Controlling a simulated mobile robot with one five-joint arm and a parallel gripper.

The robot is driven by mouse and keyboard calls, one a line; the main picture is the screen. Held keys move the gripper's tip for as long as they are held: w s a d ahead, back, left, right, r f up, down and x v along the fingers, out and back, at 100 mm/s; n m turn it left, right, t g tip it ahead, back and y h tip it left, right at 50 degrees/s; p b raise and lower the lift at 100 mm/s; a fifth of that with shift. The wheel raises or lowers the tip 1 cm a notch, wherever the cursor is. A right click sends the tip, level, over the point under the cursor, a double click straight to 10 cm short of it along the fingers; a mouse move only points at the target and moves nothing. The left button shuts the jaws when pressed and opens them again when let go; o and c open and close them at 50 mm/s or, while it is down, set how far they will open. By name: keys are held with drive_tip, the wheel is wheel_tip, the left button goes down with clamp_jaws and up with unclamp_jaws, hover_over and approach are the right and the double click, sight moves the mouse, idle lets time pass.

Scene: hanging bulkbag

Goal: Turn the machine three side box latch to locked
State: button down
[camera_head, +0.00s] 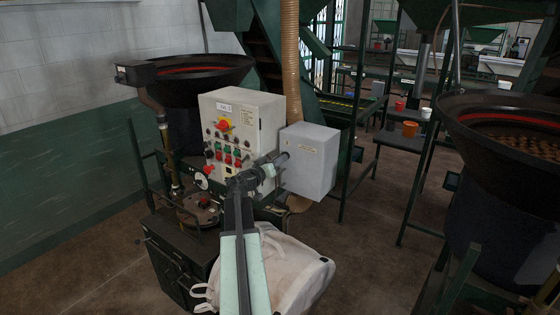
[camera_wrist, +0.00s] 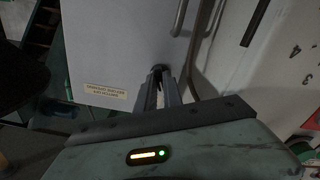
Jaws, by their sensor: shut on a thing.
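The side box (camera_head: 312,165) is a pale grey box to the right of the control panel. It fills the upper left of the wrist view (camera_wrist: 110,45), with a small printed label on its face. My gripper (camera_head: 282,159) reaches to the box's left edge. In the wrist view my gripper (camera_wrist: 160,78) is shut on the small dark latch (camera_wrist: 157,69) at the edge of the box. The fingers hide most of the latch, so its exact angle is hard to tell.
The control panel (camera_head: 238,130), with a red-yellow knob and coloured buttons, stands close left of my gripper. A black bowl hopper (camera_head: 190,80) stands behind left. A curved grey conduit (camera_wrist: 203,45) runs beside my fingers.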

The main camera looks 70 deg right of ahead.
drive_tip(key=n, duration=1.2)
drive_tip(key=shift+f+n, duration=0.1)
drive_tip(key=shift+n, duration=0.3)
idle(0.4)
drive_tip(key=c, duration=1.5)
unclamp_jaws()
drive_tip(key=v, duration=0.7)
drive_tip(key=shift+w+a, duration=0.1)
drive_tip(key=shift+a, duration=0.25)
